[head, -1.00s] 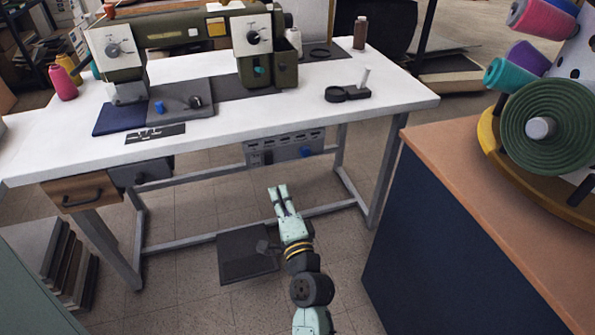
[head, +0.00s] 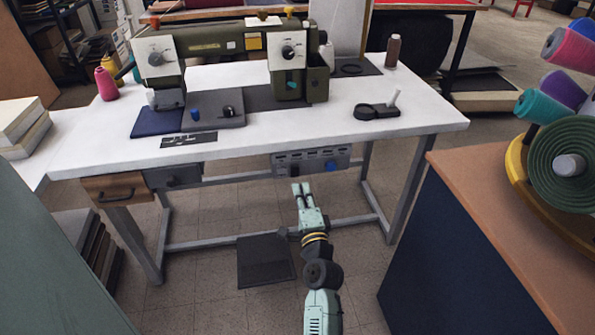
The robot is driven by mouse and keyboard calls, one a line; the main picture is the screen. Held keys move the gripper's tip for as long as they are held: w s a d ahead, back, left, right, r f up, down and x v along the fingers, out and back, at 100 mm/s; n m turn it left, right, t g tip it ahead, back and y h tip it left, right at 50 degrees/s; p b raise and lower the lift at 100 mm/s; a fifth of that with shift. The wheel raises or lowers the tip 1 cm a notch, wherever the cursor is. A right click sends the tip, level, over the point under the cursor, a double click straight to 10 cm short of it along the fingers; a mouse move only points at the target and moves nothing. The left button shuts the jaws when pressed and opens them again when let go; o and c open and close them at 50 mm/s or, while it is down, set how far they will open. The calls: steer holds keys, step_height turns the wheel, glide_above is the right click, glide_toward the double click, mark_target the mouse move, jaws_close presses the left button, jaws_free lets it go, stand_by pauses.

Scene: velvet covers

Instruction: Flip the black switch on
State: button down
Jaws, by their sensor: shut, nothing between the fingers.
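A grey control box (head: 311,157) hangs under the front edge of the white table. It has a row of small marks along its top and a blue knob (head: 331,166) at its right. A small dark part shows at the left of its face in the head view; it may be the black switch, but it is too small to tell its position. My gripper (head: 301,187) is shut and empty. In the picture its tips lie just below the box's left half, with a gap between them.
A sewing machine (head: 225,45) stands on the white table (head: 400,140). A wooden drawer (head: 113,187) hangs at the left. A dark pedal (head: 265,261) lies on the floor. A blue cabinet (head: 440,260) stands close at the right. Open floor lies between.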

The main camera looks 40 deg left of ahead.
mark_target(295, 167)
steer(key=p+x, duration=0.1)
steer(key=x, duration=0.5)
steer(key=shift+a, duration=0.1)
steer(key=shift+w+a+r+p, duration=0.3)
steer(key=shift+r+p, duration=0.05)
steer(key=shift+f, duration=0.15)
steer(key=shift+s+d, duration=0.1)
